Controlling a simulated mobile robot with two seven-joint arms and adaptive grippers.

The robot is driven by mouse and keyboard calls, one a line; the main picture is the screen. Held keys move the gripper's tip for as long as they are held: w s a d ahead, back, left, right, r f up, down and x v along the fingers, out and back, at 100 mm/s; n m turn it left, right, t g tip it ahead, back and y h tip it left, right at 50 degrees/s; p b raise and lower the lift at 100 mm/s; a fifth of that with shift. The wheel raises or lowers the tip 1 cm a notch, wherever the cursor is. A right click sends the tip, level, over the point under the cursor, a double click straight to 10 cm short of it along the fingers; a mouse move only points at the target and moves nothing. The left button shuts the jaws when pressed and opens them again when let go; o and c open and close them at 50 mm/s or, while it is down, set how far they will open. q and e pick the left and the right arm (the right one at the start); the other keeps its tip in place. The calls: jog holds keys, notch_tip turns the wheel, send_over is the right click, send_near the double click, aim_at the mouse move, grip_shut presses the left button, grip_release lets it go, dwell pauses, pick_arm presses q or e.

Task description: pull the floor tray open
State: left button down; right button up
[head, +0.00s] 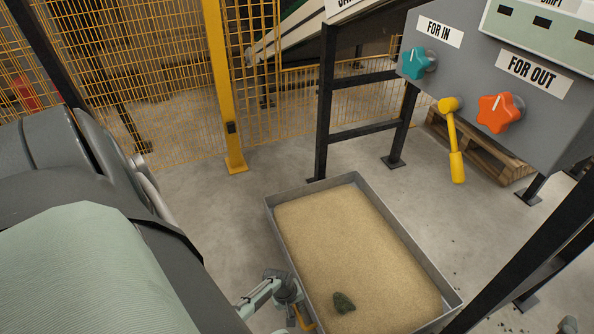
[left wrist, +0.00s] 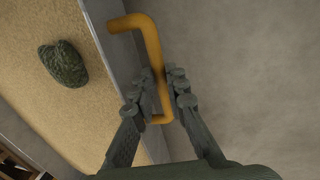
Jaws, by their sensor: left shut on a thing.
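The floor tray (head: 278,233) is a grey metal tray filled with tan granular material, standing on the concrete floor below the control panel. Its wall also shows in the left wrist view (left wrist: 119,55). A yellow bar handle (left wrist: 149,38) is fixed to the tray's outer wall. In the head view only a bit of the handle shows at the bottom edge. My left gripper (left wrist: 168,92) is shut on the handle, with the bar between its fingers. In the head view my left gripper (head: 289,298) is beside the tray's near left wall. My right gripper is not in view.
A dark green lump (head: 343,303) lies on the tray's fill. A grey panel (head: 478,80) with teal and orange knobs and a yellow lever (head: 454,140) hangs above on black posts. A yellow mesh fence (head: 150,80) stands behind. Floor left of the tray is bare.

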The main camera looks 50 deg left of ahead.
pick_arm(q)
jog(key=shift+s+f, duration=0.1)
jog(key=shift+s, duration=0.05)
jog(key=c, duration=1.5)
grip_release()
jog(key=shift+c, duration=0.2)
notch_tip(320, 180, up, 12)
jog(key=s, duration=0.2)
jog(key=shift+a, duration=0.35)
jog(key=shift+f, duration=0.1)
